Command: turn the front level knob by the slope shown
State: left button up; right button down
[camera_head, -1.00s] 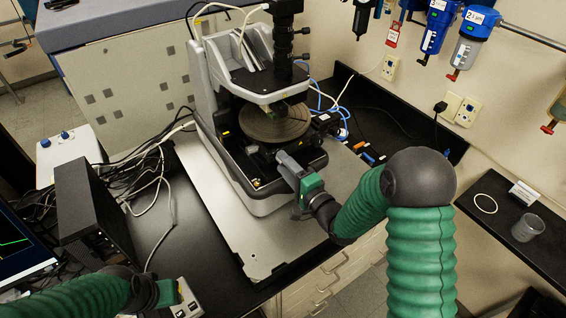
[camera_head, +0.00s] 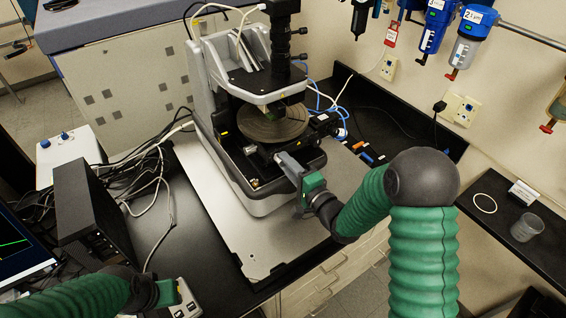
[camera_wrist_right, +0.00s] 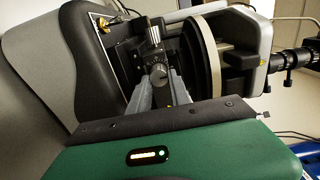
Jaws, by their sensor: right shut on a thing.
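The profiler (camera_head: 215,135) stands on a grey plate, with its round stage (camera_head: 272,123) under the head. The front level knob (camera_wrist_right: 158,73) is a small dark ridged knob at the stage front. In the right wrist view it sits between my right gripper's grey fingers (camera_wrist_right: 160,82). My right gripper (camera_head: 281,157) reaches it from the front right and is shut on it; the fingers hide it in the head view. The monitor (camera_head: 18,240) at the left edge shows a slightly sloping green line. My left gripper (camera_head: 166,292) is beside a small keypad (camera_head: 186,302); its fingers are unclear.
A black box (camera_head: 85,212) and tangled cables (camera_head: 150,185) lie left of the profiler. A white control box (camera_head: 70,155) is behind them. A side shelf (camera_head: 500,222) at right holds a cup (camera_head: 526,228). The grey plate's front (camera_head: 260,245) is clear.

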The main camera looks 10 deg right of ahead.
jog(key=shift+d+f+m, duration=0.1)
jog(key=shift+f+m, duration=0.05)
jog(key=shift+m, duration=0.75)
jog(key=m, duration=0.7)
jog(key=shift+f, duration=0.15)
jog(key=m, duration=0.6)
jog(key=shift+s+f, duration=0.1)
jog(key=shift+f, duration=0.05)
jog(key=shift+a, duration=0.3)
jog(key=c, duration=1.2)
grip_release()
jog(key=p+v, duration=0.2)
jog(key=v, duration=0.6)
